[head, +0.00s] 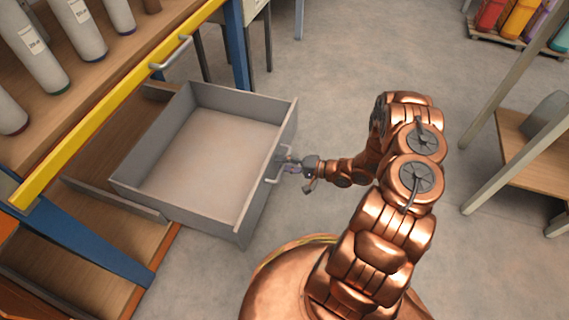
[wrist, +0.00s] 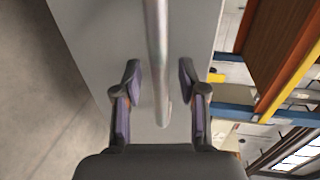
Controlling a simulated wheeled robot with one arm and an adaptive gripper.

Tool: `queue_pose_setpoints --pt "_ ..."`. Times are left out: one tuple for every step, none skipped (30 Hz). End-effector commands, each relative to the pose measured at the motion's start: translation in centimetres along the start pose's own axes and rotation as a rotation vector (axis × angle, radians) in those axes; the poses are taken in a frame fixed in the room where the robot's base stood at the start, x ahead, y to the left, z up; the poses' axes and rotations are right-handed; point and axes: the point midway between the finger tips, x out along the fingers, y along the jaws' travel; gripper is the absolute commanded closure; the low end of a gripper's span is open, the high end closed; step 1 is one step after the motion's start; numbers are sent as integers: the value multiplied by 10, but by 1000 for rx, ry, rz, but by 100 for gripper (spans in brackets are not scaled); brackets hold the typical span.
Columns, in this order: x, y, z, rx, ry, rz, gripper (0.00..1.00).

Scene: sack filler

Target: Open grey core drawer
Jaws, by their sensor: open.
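The grey drawer (head: 272,196) is pulled far out of the blue and yellow bench frame and looks empty inside. Its light metal bar handle (head: 271,173) is on the front panel, facing my arm. My gripper (head: 287,167) is at this handle. In the wrist view, the handle (wrist: 158,60) runs between the two purple-padded fingers of my gripper (wrist: 160,85). The fingers are open, with a gap on both sides of the bar. The grey drawer front (wrist: 95,35) fills the space behind the handle.
A yellow rail (head: 110,100) with another handle (head: 172,54) is above the drawer. A wooden-shelved rack (head: 525,150) stands at right. Coloured sacks (head: 520,18) sit at the upper right. Floor between is clear.

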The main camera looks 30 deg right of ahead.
Motion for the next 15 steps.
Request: queue_pose_setpoints --pt "0 0 0 0 -1 0 59" --pt "0 0 0 0 -1 0 59" --pt "0 0 0 0 -1 0 59" --pt "0 0 0 0 -1 0 59" --pt "0 0 0 0 -1 0 59" --pt "0 0 0 0 -1 0 59" --pt "-1 0 0 0 -1 0 59" --pt "-2 0 0 0 -1 0 59" --pt "-4 0 0 0 0 0 59" --pt "-7 0 0 0 0 0 59" --pt "-10 0 0 0 1 0 59" --pt "-14 0 -1 1 2 0 59" --pt "-18 0 -1 1 2 0 59" --pt "-23 0 -1 0 2 0 59" --pt "-29 0 -1 1 3 0 59"
